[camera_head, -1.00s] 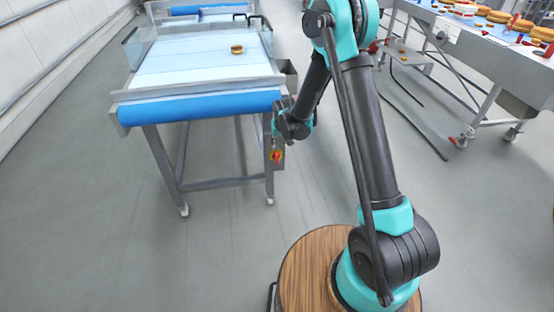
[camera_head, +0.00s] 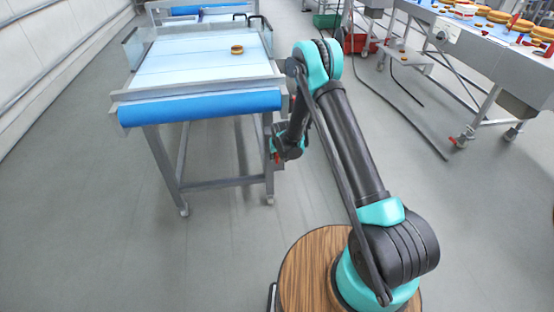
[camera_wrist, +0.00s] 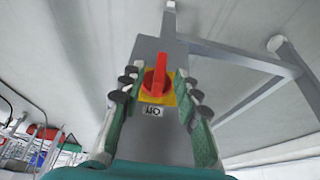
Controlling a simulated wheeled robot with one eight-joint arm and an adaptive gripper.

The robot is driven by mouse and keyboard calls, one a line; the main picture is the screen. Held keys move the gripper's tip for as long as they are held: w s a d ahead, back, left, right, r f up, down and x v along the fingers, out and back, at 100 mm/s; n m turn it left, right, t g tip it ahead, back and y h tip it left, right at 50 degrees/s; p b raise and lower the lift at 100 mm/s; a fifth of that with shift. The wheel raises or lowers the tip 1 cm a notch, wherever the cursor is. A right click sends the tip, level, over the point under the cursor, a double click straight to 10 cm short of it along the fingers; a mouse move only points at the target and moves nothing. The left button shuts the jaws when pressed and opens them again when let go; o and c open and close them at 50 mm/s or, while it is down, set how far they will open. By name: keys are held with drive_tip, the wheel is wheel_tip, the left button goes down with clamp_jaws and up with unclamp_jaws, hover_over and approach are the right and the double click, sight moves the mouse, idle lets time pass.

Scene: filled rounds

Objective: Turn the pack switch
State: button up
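The pack switch (camera_wrist: 157,75) is a red rotary handle on a yellow plate, in the middle of the wrist view. Its handle lies roughly up and down in that picture. My gripper (camera_wrist: 162,82) is open, one finger on each side of the switch, with visible gaps to the handle. In the head view my gripper (camera_head: 275,154) is at the conveyor's front right leg and hides most of the switch; only a bit of red shows.
A conveyor table (camera_head: 200,85) with a blue front roller stands at the left, with one round filled item (camera_head: 237,49) on its belt. Another conveyor (camera_head: 480,50) with many rounds is at the right. The floor between them is mostly clear, with a dark cable.

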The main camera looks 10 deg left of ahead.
drive_tip(key=shift+x, duration=1.25)
clamp_jaws()
